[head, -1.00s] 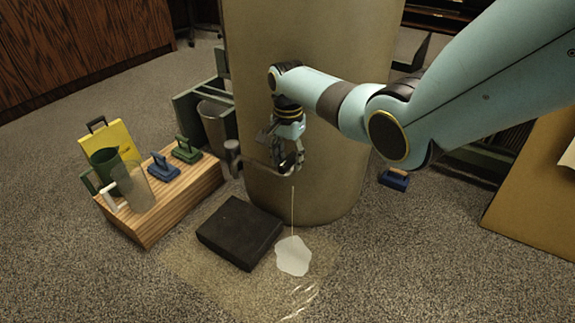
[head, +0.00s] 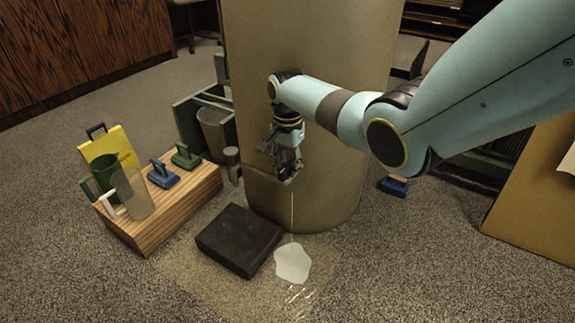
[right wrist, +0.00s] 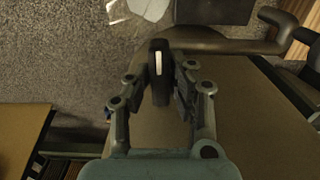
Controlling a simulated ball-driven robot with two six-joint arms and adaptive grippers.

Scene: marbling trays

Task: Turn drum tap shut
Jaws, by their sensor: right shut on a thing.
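The big tan drum (head: 330,180) stands in the middle of the head view. Its dark tap pipe (right wrist: 215,41) crosses the top of the right wrist view. The tap's dark handle (right wrist: 160,62) has a white stripe and stands between the fingers. My right gripper (head: 286,174) is at the tap, low on the drum's front, and is shut on the handle; it also shows in the right wrist view (right wrist: 163,85). In the head view it hides most of the tap. A thin stream (head: 292,212) falls to a pale puddle (head: 292,265). My left gripper is out of view.
A black slab (head: 238,240) lies beside the puddle on a clear sheet (head: 195,272). A wooden crate (head: 150,238) at left bears jugs and blue and green handled tools. A blue tool (head: 394,187) lies right of the drum. Carpet in front is free.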

